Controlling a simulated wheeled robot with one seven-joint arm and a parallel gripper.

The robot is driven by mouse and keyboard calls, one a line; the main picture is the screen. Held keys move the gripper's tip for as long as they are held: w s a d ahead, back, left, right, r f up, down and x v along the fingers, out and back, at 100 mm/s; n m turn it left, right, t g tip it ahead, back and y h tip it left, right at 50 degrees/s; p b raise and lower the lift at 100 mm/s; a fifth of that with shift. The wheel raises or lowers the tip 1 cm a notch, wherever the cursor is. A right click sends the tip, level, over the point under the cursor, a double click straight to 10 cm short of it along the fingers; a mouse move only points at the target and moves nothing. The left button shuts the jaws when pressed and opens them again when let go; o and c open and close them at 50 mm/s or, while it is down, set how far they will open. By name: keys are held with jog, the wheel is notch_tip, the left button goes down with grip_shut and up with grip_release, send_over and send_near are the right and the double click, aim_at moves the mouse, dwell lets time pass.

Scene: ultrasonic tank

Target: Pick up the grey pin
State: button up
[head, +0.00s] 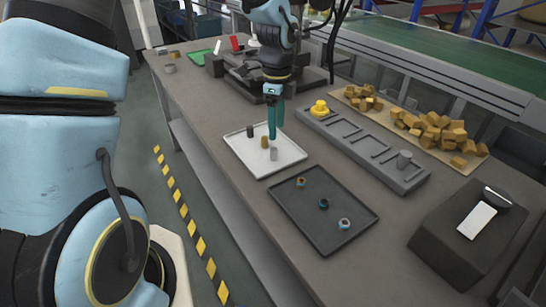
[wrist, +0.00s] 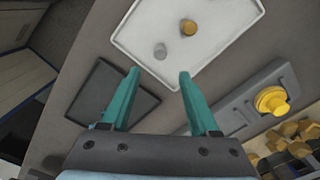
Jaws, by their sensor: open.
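The grey pin (head: 274,154) stands upright on the white tray (head: 289,166), nearest the tray's front right side. A brass pin (head: 264,142) and a dark pin (head: 250,131) stand behind it in a row. My gripper (head: 272,137) points down over the tray, open and empty. In the wrist view the grey pin (wrist: 160,51) shows beyond the gap between my fingertips (wrist: 159,72), not between them. The brass pin (wrist: 188,28) is just beyond it to the right. The dark pin does not show in the wrist view.
A dark tray (head: 300,217) with several small rings lies in front of the white tray. Wooden blocks (head: 436,130) lie behind. A dark box (head: 455,245) stands at the right.

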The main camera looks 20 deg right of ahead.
aim_at(274, 149)
notch_tip(274, 149, down, 3)
jog(key=shift+f, duration=0.2)
jog(key=shift+w+a+f+p, duration=0.15)
jog(key=shift+f+p, duration=0.5)
jog(key=shift+f, duration=0.7)
jog(key=shift+w+a+f+p, duration=0.15)
jog(key=shift+f+p, duration=0.45)
jog(key=shift+f, duration=0.75)
grip_shut()
